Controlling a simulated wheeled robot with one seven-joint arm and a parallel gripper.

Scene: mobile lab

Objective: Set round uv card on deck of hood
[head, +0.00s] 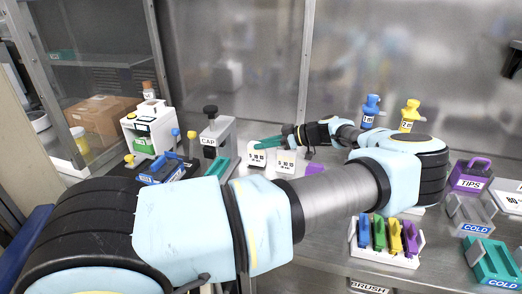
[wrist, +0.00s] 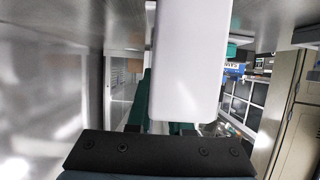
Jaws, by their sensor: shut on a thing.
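My gripper (head: 268,143), with teal fingers, points left over the bench in the head view. In the wrist view it is shut on a pale, flat card with rounded corners (wrist: 188,65), which covers much of the teal fingers (wrist: 145,105). No marking shows on this face, so I cannot read which card it is. In the head view a white labelled card (head: 257,157) shows just below the fingers; whether it is the held one is unclear. A glass-sided cabinet that looks like the hood (head: 38,85) stands at the far left, with a cardboard box (head: 100,118) inside.
A white device (head: 150,130) and a grey CAP unit (head: 216,138) stand between my gripper and the cabinet. Another white labelled block (head: 286,162) is close by. A rack of coloured clips (head: 385,257) and COLD holders (head: 492,262) are at the right.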

